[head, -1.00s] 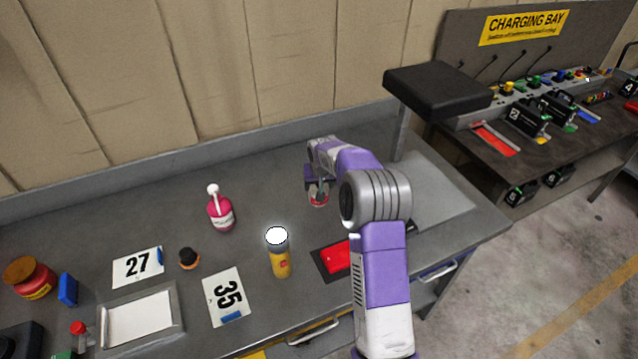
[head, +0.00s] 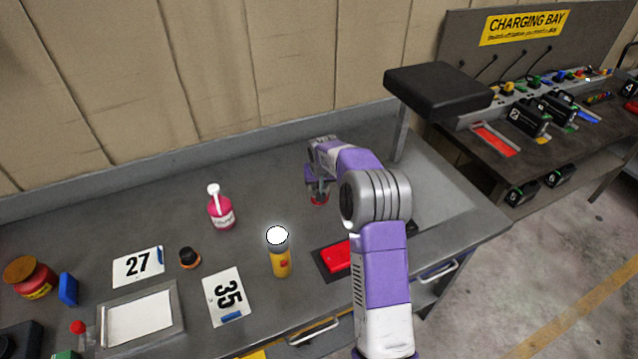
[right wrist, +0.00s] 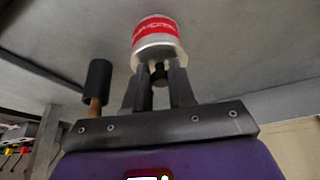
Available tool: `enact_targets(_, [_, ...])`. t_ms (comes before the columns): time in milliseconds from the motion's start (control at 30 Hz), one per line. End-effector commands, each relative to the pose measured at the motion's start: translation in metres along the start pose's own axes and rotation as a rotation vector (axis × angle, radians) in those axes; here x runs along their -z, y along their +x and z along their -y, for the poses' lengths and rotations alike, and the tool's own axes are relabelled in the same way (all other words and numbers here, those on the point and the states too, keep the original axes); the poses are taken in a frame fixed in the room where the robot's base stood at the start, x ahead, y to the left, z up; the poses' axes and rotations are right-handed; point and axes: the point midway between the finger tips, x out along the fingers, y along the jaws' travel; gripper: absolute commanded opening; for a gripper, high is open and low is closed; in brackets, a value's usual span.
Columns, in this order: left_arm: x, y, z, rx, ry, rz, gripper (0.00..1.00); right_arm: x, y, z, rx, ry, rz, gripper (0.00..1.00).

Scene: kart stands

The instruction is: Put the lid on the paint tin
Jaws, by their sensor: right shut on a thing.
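The paint tin (right wrist: 157,30), silver with a red label, stands on the grey bench; in the head view only a small red part of it (head: 319,200) shows below my right gripper (head: 318,187). In the right wrist view, my right gripper (right wrist: 160,78) is shut on the dark knob of the lid (right wrist: 158,54). The silver lid is lined up with the tin's end; I cannot tell whether it is fully seated or a small gap remains. My left gripper is not in view.
A black-topped piece with a wooden shaft (right wrist: 98,80) shows beside the fingers in the wrist view. A black raised platform (head: 437,85) overhangs the right back.

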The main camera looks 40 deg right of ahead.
Motion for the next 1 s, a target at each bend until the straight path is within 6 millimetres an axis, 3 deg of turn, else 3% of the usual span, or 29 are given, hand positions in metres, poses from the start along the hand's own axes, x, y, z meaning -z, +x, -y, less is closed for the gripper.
enact_targets(467, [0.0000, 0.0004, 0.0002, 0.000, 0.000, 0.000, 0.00, -0.0059, 0.0025, -0.0004, -0.003, -0.002, 0.012, 0.00])
enact_targets(500, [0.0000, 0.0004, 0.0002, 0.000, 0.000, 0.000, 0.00, -0.0060, 0.0025, -0.0004, -0.003, -0.002, 0.012, 0.25])
enact_targets(700, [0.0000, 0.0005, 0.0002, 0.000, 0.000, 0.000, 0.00, -0.0062, 0.0027, 0.0009, -0.001, -0.003, 0.013, 0.53])
enact_targets(933, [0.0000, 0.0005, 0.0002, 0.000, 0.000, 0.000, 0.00, -0.0061, 0.0028, 0.0030, 0.002, -0.005, 0.012, 0.53])
enact_targets(967, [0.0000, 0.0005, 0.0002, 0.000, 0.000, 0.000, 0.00, -0.0061, 0.0028, 0.0031, 0.003, -0.005, 0.012, 0.49])
enact_targets(1000, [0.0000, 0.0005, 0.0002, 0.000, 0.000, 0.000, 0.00, -0.0061, 0.0028, 0.0033, 0.003, -0.005, 0.012, 0.55])
